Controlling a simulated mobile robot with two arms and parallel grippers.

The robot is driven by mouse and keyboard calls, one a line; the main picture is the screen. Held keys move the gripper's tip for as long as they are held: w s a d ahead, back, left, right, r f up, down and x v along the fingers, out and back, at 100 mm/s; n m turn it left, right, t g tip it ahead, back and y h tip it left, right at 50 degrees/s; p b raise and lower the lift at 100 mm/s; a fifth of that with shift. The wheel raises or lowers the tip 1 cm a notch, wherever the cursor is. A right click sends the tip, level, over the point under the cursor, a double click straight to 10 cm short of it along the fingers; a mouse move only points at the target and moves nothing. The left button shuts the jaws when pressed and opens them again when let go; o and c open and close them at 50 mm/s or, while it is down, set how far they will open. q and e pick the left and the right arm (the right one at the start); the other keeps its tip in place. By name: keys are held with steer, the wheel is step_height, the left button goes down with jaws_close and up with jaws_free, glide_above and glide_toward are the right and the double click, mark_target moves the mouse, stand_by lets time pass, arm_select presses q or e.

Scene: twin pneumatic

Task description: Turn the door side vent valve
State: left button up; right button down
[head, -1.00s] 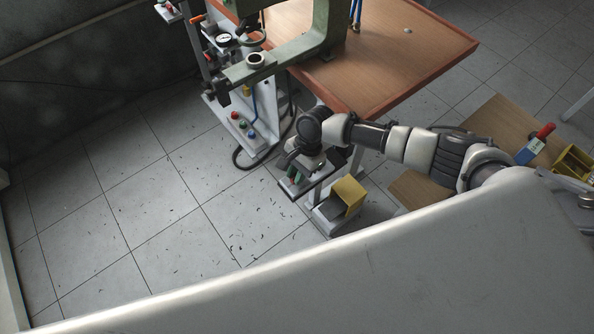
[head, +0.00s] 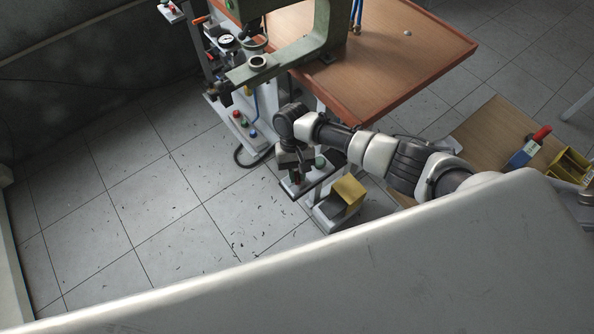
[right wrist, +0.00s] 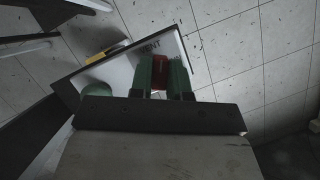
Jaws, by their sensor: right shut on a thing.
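A small light panel with a dark rim (head: 316,184) stands low beside the table, lettered "VENT" in the right wrist view (right wrist: 127,66). It carries a red valve knob (right wrist: 160,72) by that lettering and a round green knob (right wrist: 97,89), which also shows in the head view (head: 320,162). My right gripper (head: 296,178) comes down over the panel's left part. In the right wrist view its green fingers (right wrist: 163,76) are shut on the red knob, one on each side, hiding part of it. My left gripper is not in view.
A yellow and grey foot pedal (head: 347,192) sits on the floor close to the panel. The wooden table (head: 405,62) with a green press (head: 325,35) stands behind. A gauge unit with several buttons (head: 238,118) is at left. The tiled floor to the left is free, with scattered dark shavings.

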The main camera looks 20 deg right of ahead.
steer(key=n+h+p, duration=0.1)
steer(key=n+h, duration=0.1)
steer(key=n, duration=0.3)
steer(key=shift+a+n, duration=0.1)
steer(key=shift+n, duration=0.2)
stand_by(0.4)
steer(key=c, duration=1.1)
jaws_free()
steer(key=b+v, duration=0.1)
steer(key=v, duration=0.9)
steer(key=shift+a+r, duration=0.15)
steer(key=shift+r, duration=0.3)
steer(key=shift+f, duration=0.1)
